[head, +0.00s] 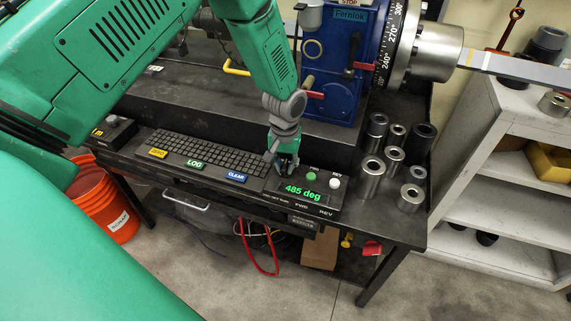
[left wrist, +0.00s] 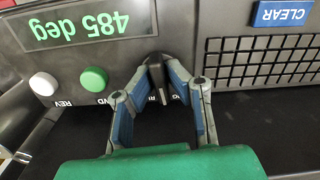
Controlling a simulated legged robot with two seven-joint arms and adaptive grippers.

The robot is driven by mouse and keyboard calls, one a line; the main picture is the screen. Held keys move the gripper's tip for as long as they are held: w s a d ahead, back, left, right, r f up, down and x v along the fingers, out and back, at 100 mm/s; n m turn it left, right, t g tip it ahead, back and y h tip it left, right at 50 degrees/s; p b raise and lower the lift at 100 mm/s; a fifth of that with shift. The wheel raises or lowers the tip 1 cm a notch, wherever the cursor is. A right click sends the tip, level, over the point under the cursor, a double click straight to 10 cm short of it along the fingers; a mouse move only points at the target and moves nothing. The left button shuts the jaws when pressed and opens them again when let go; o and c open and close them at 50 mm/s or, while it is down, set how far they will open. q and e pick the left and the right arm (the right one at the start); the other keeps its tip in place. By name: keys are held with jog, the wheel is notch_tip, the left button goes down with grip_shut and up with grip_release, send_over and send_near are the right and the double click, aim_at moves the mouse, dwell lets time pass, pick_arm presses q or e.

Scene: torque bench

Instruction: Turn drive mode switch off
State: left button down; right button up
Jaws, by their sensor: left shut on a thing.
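The control box (head: 328,194) sits at the front of the bench, with a green display reading 485 deg, a green button (head: 312,176) and a white button (head: 335,183). My left gripper (head: 285,163) reaches down to its back left part. In the left wrist view, my left gripper (left wrist: 161,78) is shut on a black knob (left wrist: 157,77), the drive mode switch, with one blue-padded finger on each side. The lettering near the knob is mostly covered by the fingers. The knob is hidden in the head view. My right gripper is not in view.
A keyboard (head: 200,152) with LOG and CLEAR keys lies left of the box. Several metal sockets (head: 370,177) stand to its right. A blue machine (head: 337,65) with a dial rises behind. An orange bucket (head: 106,203) is on the floor at left.

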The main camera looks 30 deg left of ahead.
aim_at(285, 163)
pick_arm(q)
jog(key=shift+w+r+m, duration=0.1)
jog(key=shift+w+m, duration=0.1)
jog(key=shift+m, duration=0.4)
jog(key=shift+w, duration=0.1)
jog(key=c, duration=1.8)
grip_release()
jog(key=shift+o, duration=1)
jog(key=shift+a, duration=0.1)
jog(key=shift+r, duration=0.15)
notch_tip(285, 163, up, 11)
jog(key=shift+r, duration=0.2)
